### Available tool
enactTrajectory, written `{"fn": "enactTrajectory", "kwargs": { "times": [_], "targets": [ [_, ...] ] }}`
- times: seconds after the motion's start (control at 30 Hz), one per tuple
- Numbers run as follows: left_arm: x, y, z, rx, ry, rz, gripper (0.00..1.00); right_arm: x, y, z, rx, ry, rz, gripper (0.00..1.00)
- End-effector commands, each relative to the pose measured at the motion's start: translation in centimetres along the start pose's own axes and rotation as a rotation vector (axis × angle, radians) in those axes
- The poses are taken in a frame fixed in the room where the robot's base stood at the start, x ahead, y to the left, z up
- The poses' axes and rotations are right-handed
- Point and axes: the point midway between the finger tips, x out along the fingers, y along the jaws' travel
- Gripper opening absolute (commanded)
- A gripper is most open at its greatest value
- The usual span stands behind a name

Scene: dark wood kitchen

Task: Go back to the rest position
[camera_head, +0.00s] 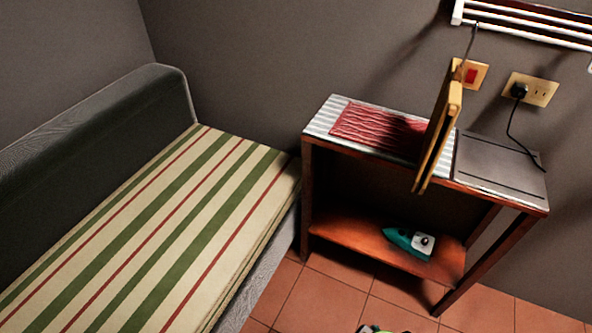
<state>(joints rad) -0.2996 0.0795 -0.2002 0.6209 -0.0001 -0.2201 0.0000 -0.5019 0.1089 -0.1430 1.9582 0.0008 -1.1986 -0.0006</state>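The task names no object. A wooden side table (312,185) stands against the grey wall. A folded red cloth (375,130) lies on a striped cloth on its top. A teal and white iron (410,241) lies on its lower shelf (345,232). A flat wooden board (440,135) hangs upright in front of the table top and hides part of it.
A sofa (95,115) with a striped cushion (150,225) fills the left. A white rack (530,25) and sockets (540,89) with a plugged black cord are on the wall. Tiled floor (335,295) shows in front.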

Motion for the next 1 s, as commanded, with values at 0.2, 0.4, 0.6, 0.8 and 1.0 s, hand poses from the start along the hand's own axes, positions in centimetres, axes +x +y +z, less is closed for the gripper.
{"fn": "enactTrajectory", "kwargs": {
  "times": [0.2,0.4,0.6,0.8,1.0],
  "targets": [
    [-0.3,0.0,0.0,0.000,0.000,0.000,0.37,8.9,-0.4,5.7,-0.009,-0.058,-0.006,0.70],
    [-0.5,0.0,0.0,0.000,-0.001,0.000,0.37,14.5,-0.8,13.0,-0.020,-0.104,-0.011,0.70],
    [-0.7,0.0,0.0,0.000,-0.001,0.000,0.37,17.0,-0.8,20.0,-0.029,-0.139,-0.014,0.70],
    [-0.8,0.0,0.0,0.000,-0.001,0.000,0.37,17.4,-0.8,23.4,-0.034,-0.153,-0.015,0.70],
    [-0.8,0.0,0.0,0.000,-0.002,0.000,0.37,17.4,-0.8,23.9,-0.035,-0.155,-0.016,0.70]
  ]
}}
